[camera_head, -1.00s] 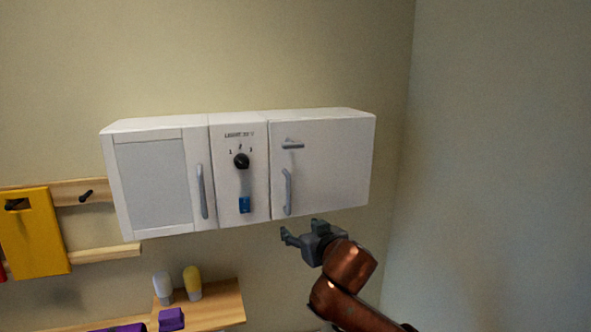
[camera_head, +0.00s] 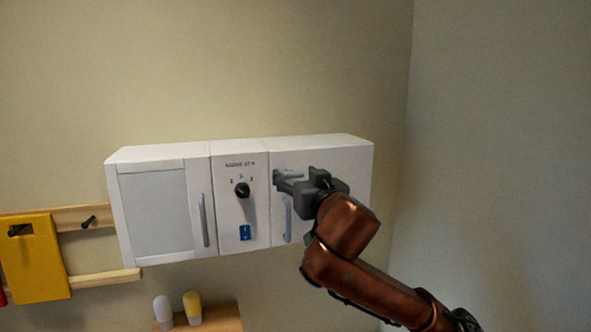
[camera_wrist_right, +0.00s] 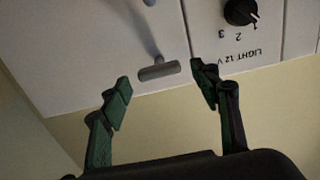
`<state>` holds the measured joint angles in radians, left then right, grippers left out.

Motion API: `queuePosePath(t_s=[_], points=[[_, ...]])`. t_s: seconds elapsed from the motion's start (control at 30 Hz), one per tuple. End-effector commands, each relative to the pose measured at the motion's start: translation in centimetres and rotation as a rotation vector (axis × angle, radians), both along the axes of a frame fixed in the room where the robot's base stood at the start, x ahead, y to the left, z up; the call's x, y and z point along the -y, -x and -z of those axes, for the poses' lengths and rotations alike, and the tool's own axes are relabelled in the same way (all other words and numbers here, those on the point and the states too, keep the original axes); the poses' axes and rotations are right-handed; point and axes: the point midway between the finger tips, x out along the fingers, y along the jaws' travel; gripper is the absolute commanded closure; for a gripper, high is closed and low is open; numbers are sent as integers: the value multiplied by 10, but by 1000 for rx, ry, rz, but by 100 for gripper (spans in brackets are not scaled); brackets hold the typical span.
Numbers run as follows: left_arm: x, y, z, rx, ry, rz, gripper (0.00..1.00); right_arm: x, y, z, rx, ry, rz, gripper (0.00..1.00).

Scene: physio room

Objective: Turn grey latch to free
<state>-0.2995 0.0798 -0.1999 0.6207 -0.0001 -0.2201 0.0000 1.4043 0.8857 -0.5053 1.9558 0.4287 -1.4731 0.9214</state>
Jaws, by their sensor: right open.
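The grey latch (camera_wrist_right: 158,71) is a short bar on the white right-hand cabinet door (camera_head: 350,165), near its upper left corner. In the right wrist view, which is upside down, the bar lies nearly level, slightly tilted. My right gripper (camera_head: 296,182) is open in front of the door at latch height and partly hides the latch in the head view. In the wrist view its two green-dark fingertips (camera_wrist_right: 164,84) stand on either side of the bar, with gaps and no visible contact. My left gripper is not in view.
A black knob (camera_head: 242,190) and a blue switch (camera_head: 245,232) sit on the middle panel, left of the latch. A vertical grey door handle (camera_head: 287,218) is below it. A left door (camera_head: 155,210) and a yellow holder (camera_head: 38,262) are farther left. The right wall is clear.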

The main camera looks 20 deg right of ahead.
Motion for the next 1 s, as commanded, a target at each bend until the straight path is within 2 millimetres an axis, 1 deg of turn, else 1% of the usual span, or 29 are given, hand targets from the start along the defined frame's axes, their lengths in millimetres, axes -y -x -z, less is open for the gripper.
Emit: queuePosePath(t_s=[0.03, 0.13, 0.4, 1.0], points=[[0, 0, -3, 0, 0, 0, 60, 0, -4, -1, -1, 0, 0, 44], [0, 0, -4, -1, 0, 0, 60, 0, -9, 0, 0, 1, 0, 44], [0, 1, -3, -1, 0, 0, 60, -1, -9, 1, 0, 1, -1, 44], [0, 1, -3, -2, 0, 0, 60, 0, -9, 1, 1, 1, 0, 85]])
